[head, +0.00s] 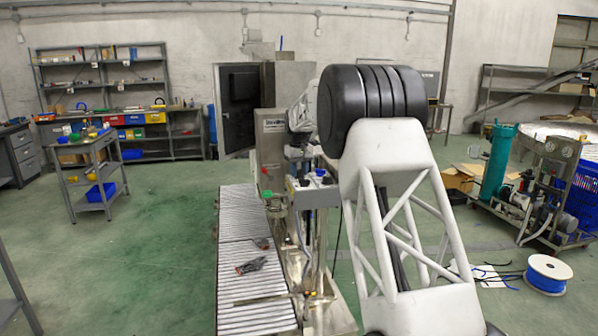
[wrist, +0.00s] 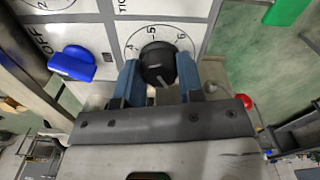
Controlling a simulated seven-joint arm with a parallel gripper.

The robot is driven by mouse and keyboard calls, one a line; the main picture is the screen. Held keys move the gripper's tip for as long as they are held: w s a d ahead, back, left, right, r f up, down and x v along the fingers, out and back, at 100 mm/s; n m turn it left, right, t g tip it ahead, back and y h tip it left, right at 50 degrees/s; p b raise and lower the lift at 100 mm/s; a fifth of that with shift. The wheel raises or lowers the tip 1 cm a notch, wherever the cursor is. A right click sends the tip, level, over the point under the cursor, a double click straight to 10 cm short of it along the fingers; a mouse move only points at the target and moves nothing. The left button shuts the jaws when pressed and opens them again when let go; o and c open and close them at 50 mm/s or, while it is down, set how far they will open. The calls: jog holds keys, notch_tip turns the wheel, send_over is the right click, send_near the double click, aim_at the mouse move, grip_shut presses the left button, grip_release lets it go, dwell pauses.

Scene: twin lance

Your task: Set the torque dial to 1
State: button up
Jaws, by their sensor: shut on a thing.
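The torque dial (wrist: 158,56) is a round black knob on a white panel in the wrist view. A ring of printed numbers surrounds it; 4, 5 and 6 show along its far side, and the near side of the ring is hidden by my gripper. A pale pointer mark on the knob faces the near side, toward my gripper; the number it meets is hidden. My gripper (wrist: 158,72) has its two blue fingers on the left and right of the knob, shut on it. In the head view my arm hides the dial.
A blue knob (wrist: 73,64) beside the word OFF sits left of the dial. In the head view, a roller conveyor (head: 250,290) runs left of the machine.

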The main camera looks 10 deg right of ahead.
aim_at(299, 171)
jog(key=shift+n, duration=0.6)
jog(key=o, duration=0.9)
jog(key=shift+r, duration=0.15)
jog(key=shift+r, duration=3.75)
jog(key=shift+s, duration=0.1)
